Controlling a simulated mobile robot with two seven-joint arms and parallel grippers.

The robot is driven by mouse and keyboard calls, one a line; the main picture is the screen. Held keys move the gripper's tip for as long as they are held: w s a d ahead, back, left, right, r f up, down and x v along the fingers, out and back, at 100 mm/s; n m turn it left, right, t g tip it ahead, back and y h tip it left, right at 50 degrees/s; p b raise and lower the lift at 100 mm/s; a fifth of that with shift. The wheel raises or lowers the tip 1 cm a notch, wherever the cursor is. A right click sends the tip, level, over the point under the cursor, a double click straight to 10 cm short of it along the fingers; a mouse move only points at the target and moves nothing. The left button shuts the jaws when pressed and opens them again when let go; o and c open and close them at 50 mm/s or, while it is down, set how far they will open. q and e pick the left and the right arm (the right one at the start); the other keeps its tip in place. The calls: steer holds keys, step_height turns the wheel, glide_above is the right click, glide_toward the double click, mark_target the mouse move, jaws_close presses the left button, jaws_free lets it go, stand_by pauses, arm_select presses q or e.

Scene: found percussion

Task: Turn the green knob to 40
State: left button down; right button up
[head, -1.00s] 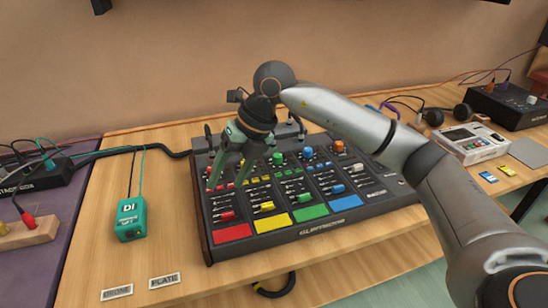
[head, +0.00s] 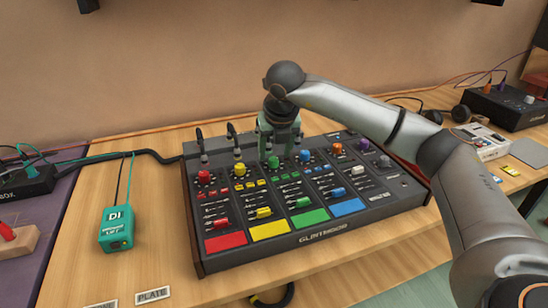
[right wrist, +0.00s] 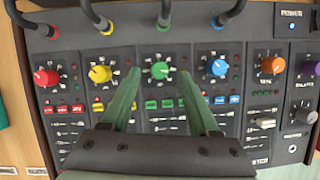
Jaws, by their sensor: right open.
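The green knob (right wrist: 160,70) sits in the upper part of the mixer's green channel, with a dial scale around it too small to read. It also shows in the head view (head: 274,161), just below my right gripper. My right gripper (head: 277,155) is open, pointing down over the mixer (head: 390,205). In the right wrist view its two green fingers (right wrist: 158,72) lie on either side of the green knob, with gaps. I cannot tell how far above the panel the tips are. My left gripper is not in view.
A red knob (right wrist: 46,77), yellow knob (right wrist: 100,73), blue knob (right wrist: 218,68) and orange knob (right wrist: 273,64) flank the green one. Dark cables (right wrist: 163,14) plug in along the mixer's top edge. A teal DI box (head: 117,228) stands left on the table.

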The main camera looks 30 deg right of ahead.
steer(key=shift+x, duration=1.15)
jaws_close()
